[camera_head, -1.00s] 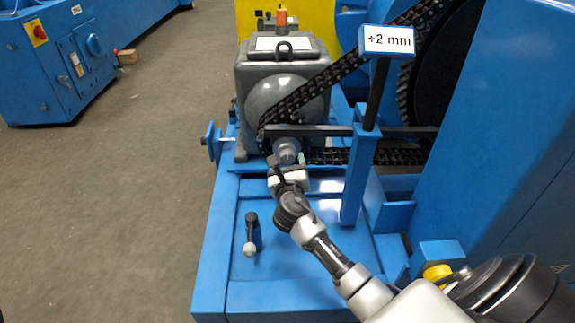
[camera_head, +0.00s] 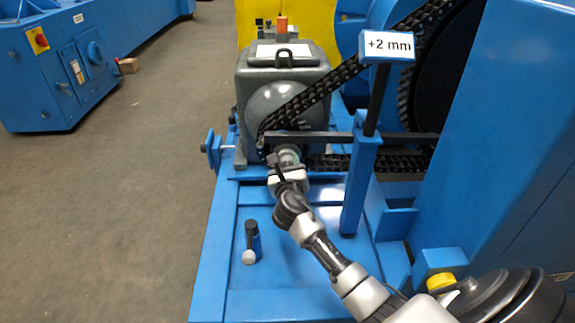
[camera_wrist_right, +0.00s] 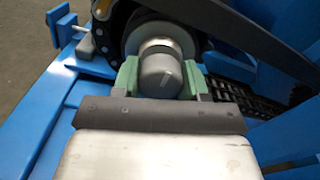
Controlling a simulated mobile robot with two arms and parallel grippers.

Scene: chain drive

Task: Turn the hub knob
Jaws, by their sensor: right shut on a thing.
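The hub knob (camera_wrist_right: 161,73) is a grey rounded cap with a light line on its face, seen in the right wrist view. It sits in front of the sprocket hub at the lower end of the chain. My right gripper (camera_wrist_right: 160,80) has its green-padded fingers on either side of the knob and is shut on it. In the head view the right gripper (camera_head: 287,163) reaches the knob, which is mostly hidden behind it. The black chain (camera_head: 315,98) runs up to a large dark wheel (camera_head: 450,75). My left gripper is not in view.
A sign reading "+2 mm" (camera_head: 388,45) stands on a blue post (camera_head: 360,175) to the right of my arm. A grey housing (camera_head: 262,80) is behind the knob.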

